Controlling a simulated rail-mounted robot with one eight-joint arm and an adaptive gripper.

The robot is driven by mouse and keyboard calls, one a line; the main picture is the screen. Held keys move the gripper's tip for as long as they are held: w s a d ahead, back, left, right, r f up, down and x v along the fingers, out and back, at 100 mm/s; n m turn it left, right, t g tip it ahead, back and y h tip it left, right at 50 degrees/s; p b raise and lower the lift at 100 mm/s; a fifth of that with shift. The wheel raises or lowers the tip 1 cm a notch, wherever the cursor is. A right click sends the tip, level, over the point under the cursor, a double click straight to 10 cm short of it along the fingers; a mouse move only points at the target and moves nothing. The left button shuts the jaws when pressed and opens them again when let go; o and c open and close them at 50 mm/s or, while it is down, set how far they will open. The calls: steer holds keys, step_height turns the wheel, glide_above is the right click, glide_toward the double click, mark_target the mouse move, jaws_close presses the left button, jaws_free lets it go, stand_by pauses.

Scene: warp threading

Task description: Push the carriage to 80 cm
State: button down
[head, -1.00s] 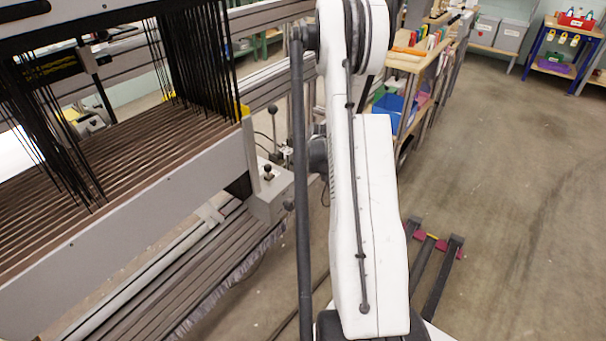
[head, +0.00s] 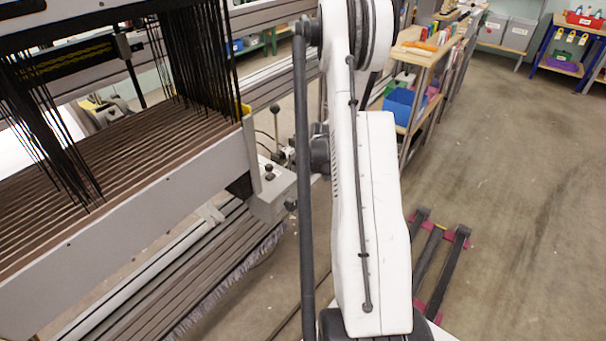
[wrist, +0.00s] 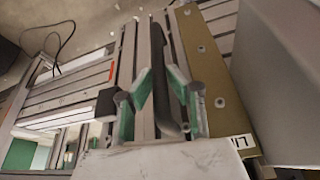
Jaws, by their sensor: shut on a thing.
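My gripper (wrist: 161,82) shows in the wrist view, its green-padded fingers closed from both sides on a dark, long, rounded handle (wrist: 167,112). I take this handle to be part of the carriage; the carriage's body cannot be made out clearly. An olive plate (wrist: 207,82) with several screw heads lies just right of the handle, with a small white number label (wrist: 240,142) near its lower end. The number is too small to read surely. No 80 cm mark can be made out. In the head view my arm hides the gripper and handle.
The loom frame (head: 130,225) with hanging black cords (head: 195,60) fills the left. A grey control box (head: 272,190) with knobs stands near my arm. Shelves with a blue bin (head: 402,105) stand behind. Dark bars (head: 447,260) lie on the floor right of my arm; beyond is open floor.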

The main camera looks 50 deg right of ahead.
steer(key=shift+s+d, duration=0.1)
steer(key=shift+d, duration=0.25)
steer(key=c, duration=1.7)
jaws_free()
steer(key=shift+s+d, duration=0.1)
steer(key=shift+d, duration=0.15)
steer(key=shift+a, duration=0.1)
steer(key=v, duration=1.2)
